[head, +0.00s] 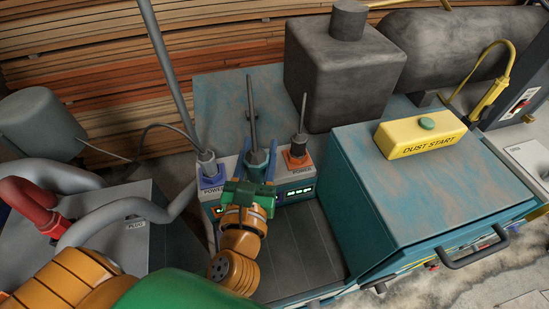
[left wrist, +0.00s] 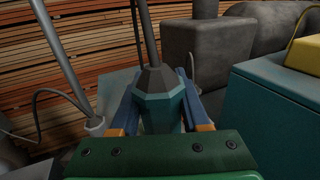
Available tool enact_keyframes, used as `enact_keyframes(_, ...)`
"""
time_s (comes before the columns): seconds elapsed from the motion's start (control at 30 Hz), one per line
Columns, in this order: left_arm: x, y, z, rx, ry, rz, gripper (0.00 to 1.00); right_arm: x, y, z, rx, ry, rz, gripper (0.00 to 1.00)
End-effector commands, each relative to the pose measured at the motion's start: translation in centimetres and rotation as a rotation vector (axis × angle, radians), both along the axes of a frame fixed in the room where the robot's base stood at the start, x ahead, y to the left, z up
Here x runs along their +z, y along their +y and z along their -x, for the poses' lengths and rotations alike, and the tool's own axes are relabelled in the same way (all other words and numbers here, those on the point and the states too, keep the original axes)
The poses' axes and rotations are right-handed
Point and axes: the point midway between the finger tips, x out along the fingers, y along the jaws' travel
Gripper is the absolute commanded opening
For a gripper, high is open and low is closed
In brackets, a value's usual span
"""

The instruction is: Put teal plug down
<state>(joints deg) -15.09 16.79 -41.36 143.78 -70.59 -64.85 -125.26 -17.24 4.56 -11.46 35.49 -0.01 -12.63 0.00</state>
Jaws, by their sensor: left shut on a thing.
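The teal plug (head: 257,160) is upright, with a grey upper part and a dark cable rising from it. My left gripper (head: 256,172) is shut on it, with a blue finger on each side; the plug also shows large between the fingers in the left wrist view (left wrist: 161,104). It is over the middle of the power panel (head: 229,168), between a grey plug in a blue socket (head: 211,173) and a dark plug in an orange socket (head: 298,158). The plug's lower end is hidden by my gripper, so I cannot tell whether it touches the panel. My right gripper is out of view.
A teal cabinet (head: 430,195) stands to the right, with a yellow "DUST START" box (head: 425,135) on top. A dark grey block (head: 343,75) is behind the panel. Grey hoses and a red pipe (head: 35,203) are at the left. A bare dark surface (head: 300,245) lies in front.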

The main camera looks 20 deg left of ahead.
Motion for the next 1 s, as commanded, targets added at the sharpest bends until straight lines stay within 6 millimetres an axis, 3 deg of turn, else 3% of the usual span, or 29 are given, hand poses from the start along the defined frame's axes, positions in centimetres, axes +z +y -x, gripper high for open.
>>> enact_keyframes(0.13, -1.2, 0.7, -1.3, -0.002, -0.009, -0.002, 0.00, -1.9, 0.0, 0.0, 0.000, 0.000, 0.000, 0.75)
enact_keyframes(0.33, -4.3, 3.5, -5.8, 0.000, -0.013, -0.002, 0.00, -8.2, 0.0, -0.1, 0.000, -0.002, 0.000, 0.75)
enact_keyframes(0.4, -3.9, 4.6, -7.4, 0.001, -0.001, -0.008, 0.00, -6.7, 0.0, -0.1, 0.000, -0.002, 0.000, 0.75)
enact_keyframes(0.6, -8.0, 6.3, -10.3, 0.000, 0.001, -0.002, 0.00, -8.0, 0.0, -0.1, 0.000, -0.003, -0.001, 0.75)
enact_keyframes(0.8, -10.1, 7.3, -11.9, -0.001, 0.000, 0.000, 0.00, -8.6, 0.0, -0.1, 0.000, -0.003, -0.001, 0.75)
enact_keyframes(0.9, -12.3, 7.2, -11.8, -0.002, 0.003, 0.002, 0.00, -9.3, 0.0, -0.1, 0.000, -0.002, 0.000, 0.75)
enact_keyframes(1.0, -13.0, 7.2, -11.8, -0.003, -0.001, 0.002, 0.00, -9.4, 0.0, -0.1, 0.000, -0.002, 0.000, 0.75)
